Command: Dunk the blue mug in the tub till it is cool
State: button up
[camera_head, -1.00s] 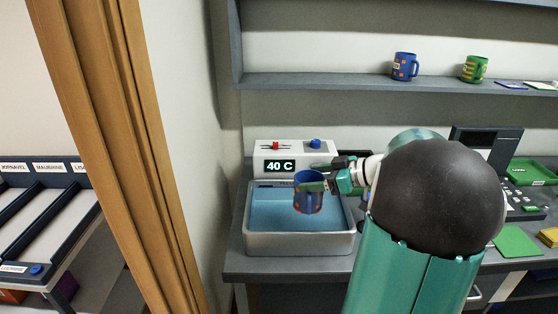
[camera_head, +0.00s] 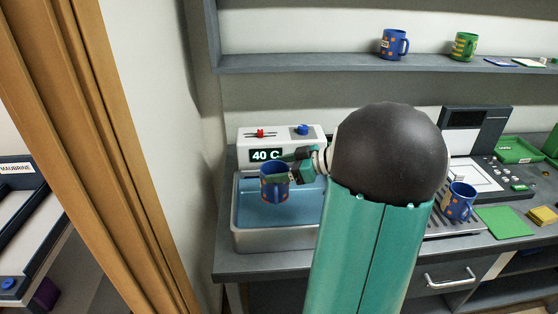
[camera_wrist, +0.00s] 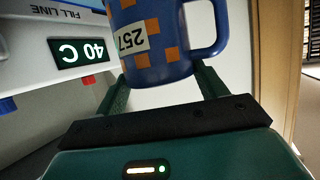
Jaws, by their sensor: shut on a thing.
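A blue mug with orange squares (camera_head: 274,186) is held at the tub's water area. In the wrist view the mug (camera_wrist: 165,45) shows a 257 label and its handle at the right. My gripper (camera_head: 291,174) is shut on it, with a green finger on each side in the wrist view (camera_wrist: 163,82). The metal tub (camera_head: 275,240) holds blue water. The head view does not clearly show whether the mug's base touches the water. The display (camera_head: 265,155) behind the tub reads 40 C, and it shows upside down in the wrist view (camera_wrist: 82,52).
Another blue mug (camera_head: 461,201) stands on a grate right of my arm. A blue mug (camera_head: 394,44) and a green mug (camera_head: 464,46) sit on the shelf (camera_head: 300,63). A red slider (camera_head: 260,133) and blue knob (camera_head: 302,129) top the tub unit. A wooden post (camera_head: 100,150) stands left.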

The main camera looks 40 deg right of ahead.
jog(key=shift+a+f, duration=0.15)
jog(key=shift+f, duration=1.05)
jog(key=shift+w+f, duration=0.1)
jog(key=shift+f, duration=3.8)
jog(key=shift+f, duration=0.3)
jog(key=shift+r, duration=0.1)
jog(key=shift+r, duration=5.7)
